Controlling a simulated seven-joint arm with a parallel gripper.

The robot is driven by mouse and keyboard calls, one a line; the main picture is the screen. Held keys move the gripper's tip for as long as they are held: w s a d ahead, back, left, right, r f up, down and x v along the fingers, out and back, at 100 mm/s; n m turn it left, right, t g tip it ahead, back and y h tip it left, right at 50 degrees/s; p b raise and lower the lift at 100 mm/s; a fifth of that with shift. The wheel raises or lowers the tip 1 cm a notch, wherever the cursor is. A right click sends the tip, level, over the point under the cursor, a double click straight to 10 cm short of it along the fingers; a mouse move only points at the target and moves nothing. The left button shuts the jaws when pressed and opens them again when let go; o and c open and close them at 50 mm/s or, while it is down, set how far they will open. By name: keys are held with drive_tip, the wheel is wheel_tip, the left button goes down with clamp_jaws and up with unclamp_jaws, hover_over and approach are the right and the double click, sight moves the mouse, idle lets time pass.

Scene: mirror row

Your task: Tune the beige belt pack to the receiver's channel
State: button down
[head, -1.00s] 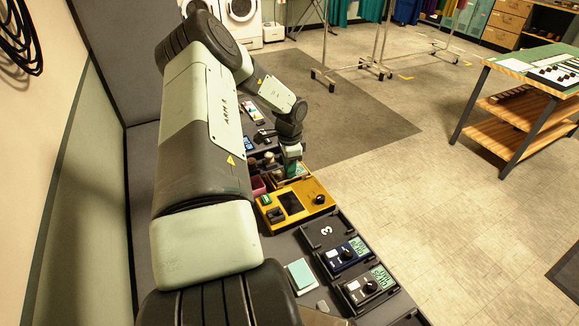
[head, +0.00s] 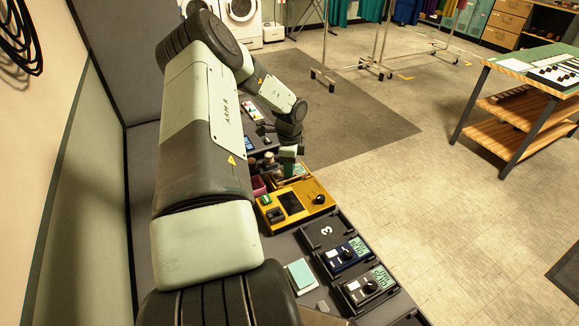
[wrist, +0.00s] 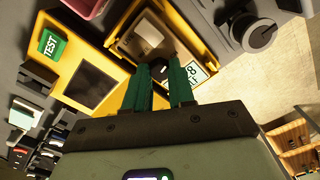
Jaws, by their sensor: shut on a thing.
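The beige belt pack (wrist: 140,36) sits in a yellow-framed bay in the wrist view, partly hidden by my fingers. Its display (wrist: 196,72) shows characters that are cut off by a finger. A dark knob (wrist: 152,62) on it lies between my green fingertips. My gripper (wrist: 159,70) is shut on this knob, pointing at the pack's face. In the head view my gripper (head: 290,170) is at the far end of the yellow unit (head: 302,214) and hides most of the pack. The yellow unit has a dark screen (wrist: 91,85), whose reading I cannot make out.
A blue pack (head: 345,255) and a black pack (head: 369,287) stand nearer in trays. A pale block (head: 301,275) lies beside them. Tray 3 (head: 326,231) looks empty.

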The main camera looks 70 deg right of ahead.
drive_tip(key=c, duration=0.9)
unclamp_jaws()
drive_tip(key=shift+c, duration=0.2)
wheel_tip(320, 180, up, 11)
drive_tip(key=shift+f, duration=0.1)
